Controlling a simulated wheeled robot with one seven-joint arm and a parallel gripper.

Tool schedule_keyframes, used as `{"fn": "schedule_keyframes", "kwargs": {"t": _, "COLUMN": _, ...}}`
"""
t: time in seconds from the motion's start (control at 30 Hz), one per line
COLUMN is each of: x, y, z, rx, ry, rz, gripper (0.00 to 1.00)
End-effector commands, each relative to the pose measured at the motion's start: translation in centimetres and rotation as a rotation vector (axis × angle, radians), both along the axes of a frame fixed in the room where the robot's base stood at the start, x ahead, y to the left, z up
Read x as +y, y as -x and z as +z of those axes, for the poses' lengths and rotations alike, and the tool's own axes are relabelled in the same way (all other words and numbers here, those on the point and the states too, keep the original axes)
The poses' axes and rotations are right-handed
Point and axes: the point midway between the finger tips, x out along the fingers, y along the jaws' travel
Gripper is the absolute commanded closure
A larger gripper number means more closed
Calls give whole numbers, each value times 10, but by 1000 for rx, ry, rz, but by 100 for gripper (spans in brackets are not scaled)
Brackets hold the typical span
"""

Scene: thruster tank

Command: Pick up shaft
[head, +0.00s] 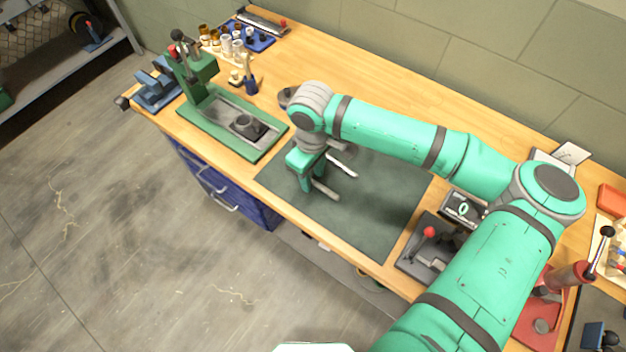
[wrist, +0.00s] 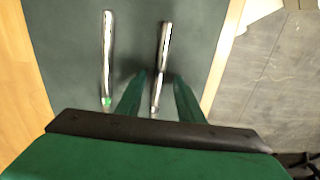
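Two slim metal rods lie side by side, apart, on the dark green mat (head: 385,207); I cannot tell which one is the task's shaft. The front rod (head: 326,190) is nearer the table's front edge. The back rod (head: 342,164) has a green mark near one end in the wrist view (wrist: 107,62). My gripper (head: 305,187) points down over the mat by the front rod's left end. In the wrist view its fingers (wrist: 159,77) are spread, with the front rod (wrist: 165,45) between them and a gap on both sides. Whether the fingertips reach the rod's height is unclear.
A green press (head: 205,100) stands left of the mat. A small display (head: 462,208) and a grey base with a red-knobbed lever (head: 425,250) are at the right. Parts holders stand at the back left. The mat's right part is clear.

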Motion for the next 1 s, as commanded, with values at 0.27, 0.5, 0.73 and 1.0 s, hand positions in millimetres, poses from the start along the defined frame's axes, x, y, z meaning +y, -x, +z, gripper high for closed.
{"fn": "schedule_keyframes", "kwargs": {"t": 0.27, "x": -2, "y": 0, "z": -3, "rx": 0, "ry": 0, "rz": -4, "gripper": 66}}
{"fn": "schedule_keyframes", "kwargs": {"t": 0.5, "x": -2, "y": 0, "z": -3, "rx": 0, "ry": 0, "rz": -4, "gripper": 100}}
{"fn": "schedule_keyframes", "kwargs": {"t": 0.73, "x": -2, "y": 0, "z": -3, "rx": 0, "ry": 0, "rz": -4, "gripper": 100}}
{"fn": "schedule_keyframes", "kwargs": {"t": 1.0, "x": -2, "y": 0, "z": 13, "rx": -1, "ry": -2, "rz": -3, "gripper": 100}}
